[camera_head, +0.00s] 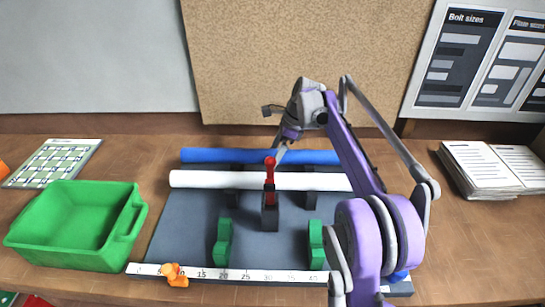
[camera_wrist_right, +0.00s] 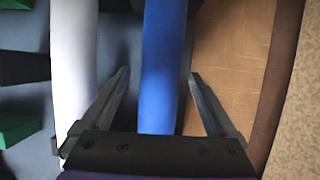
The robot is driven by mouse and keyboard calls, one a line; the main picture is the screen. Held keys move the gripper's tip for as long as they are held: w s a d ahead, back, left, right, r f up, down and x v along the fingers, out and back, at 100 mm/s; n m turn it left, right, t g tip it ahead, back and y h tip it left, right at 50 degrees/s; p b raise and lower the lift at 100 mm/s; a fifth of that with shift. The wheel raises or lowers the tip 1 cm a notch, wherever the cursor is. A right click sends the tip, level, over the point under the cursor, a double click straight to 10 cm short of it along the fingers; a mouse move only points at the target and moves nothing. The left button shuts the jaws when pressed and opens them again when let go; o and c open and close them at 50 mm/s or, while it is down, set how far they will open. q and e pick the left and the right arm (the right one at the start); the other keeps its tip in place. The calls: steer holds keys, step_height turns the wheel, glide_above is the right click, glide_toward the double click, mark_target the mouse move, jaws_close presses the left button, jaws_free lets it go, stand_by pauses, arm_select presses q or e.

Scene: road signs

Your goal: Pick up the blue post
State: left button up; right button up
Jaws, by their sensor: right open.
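The blue post (camera_head: 225,155) lies flat across the back of the dark mat, behind a white post (camera_head: 215,180). In the right wrist view the blue post (camera_wrist_right: 163,65) runs between the two fingers of my right gripper (camera_wrist_right: 160,80). The fingers are open, one on each side of the post, with visible gaps to it. In the head view my right gripper (camera_head: 280,150) reaches down at the post from the right, partly hidden by its own arm. The white post (camera_wrist_right: 75,60) lies beside the left finger. My left gripper is not in view.
A red-handled clamp (camera_head: 270,185) stands in front of the white post. Green blocks (camera_head: 223,242) and a ruler strip (camera_head: 225,275) lie nearer the front. A green bin (camera_head: 65,250) is at the left, a paper stack (camera_head: 490,170) at the right. A board stands close behind.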

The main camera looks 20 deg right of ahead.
jaws_close()
stand_by(0.4)
